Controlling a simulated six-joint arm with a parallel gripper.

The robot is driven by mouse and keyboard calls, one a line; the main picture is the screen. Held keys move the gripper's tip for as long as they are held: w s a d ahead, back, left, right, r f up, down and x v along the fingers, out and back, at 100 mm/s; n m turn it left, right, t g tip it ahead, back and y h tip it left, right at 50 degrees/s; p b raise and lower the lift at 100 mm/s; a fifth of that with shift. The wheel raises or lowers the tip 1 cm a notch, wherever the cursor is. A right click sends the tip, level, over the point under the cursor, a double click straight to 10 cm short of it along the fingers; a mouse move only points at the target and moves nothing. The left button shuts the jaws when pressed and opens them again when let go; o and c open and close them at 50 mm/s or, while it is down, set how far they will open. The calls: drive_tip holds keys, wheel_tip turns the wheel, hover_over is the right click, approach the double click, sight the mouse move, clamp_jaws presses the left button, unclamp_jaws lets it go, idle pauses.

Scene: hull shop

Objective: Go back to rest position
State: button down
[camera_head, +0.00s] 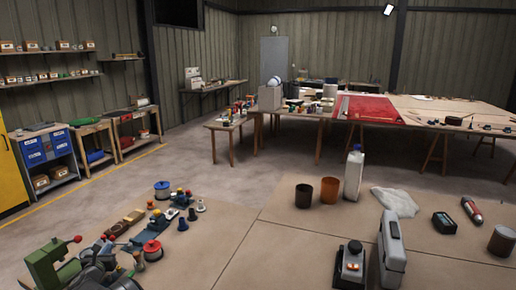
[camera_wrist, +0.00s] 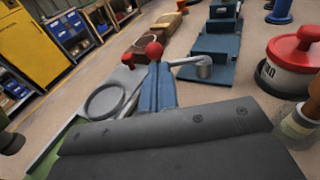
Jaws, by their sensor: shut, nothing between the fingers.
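My gripper (camera_wrist: 165,138) fills the bottom of the wrist view as a broad dark grey shape, shut and empty. Its fingertips are not clearly seen. In the head view, dark grey parts at the lower left beside the green machine seem to be my gripper, partly cut off by the frame's bottom edge. The green machine (camera_head: 45,268) has red ball knobs.
A red-topped round container (camera_wrist: 290,65) and a blue stepped block (camera_wrist: 212,45) lie beyond. The bench middle (camera_head: 235,235) is mostly clear.

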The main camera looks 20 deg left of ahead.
drive_tip(key=shift+d+r+n+g+y, duration=0.15)
drive_tip(key=shift+d+n+g+y, duration=0.2)
drive_tip(key=shift+n+y, duration=0.3)
drive_tip(key=shift+s+d+f+n+g+y, duration=0.15)
drive_tip(key=shift+d+f+n+g+y, duration=0.15)
drive_tip(key=shift+n+g+y, duration=0.45)
drive_tip(key=shift+v, duration=4.45)
drive_tip(key=w+r+g, duration=0.1)
drive_tip(key=w+r+n+g, duration=0.1)
drive_tip(key=w+g, duration=0.1)
drive_tip(key=w+r+n+g+y, duration=0.1)
drive_tip(key=shift+w, duration=0.15)
drive_tip(key=w+n+g, duration=0.1)
approach(113, 242)
drive_tip(key=x, duration=0.5)
drive_tip(key=shift+w+a, duration=0.15)
drive_tip(key=shift+w, duration=0.05)
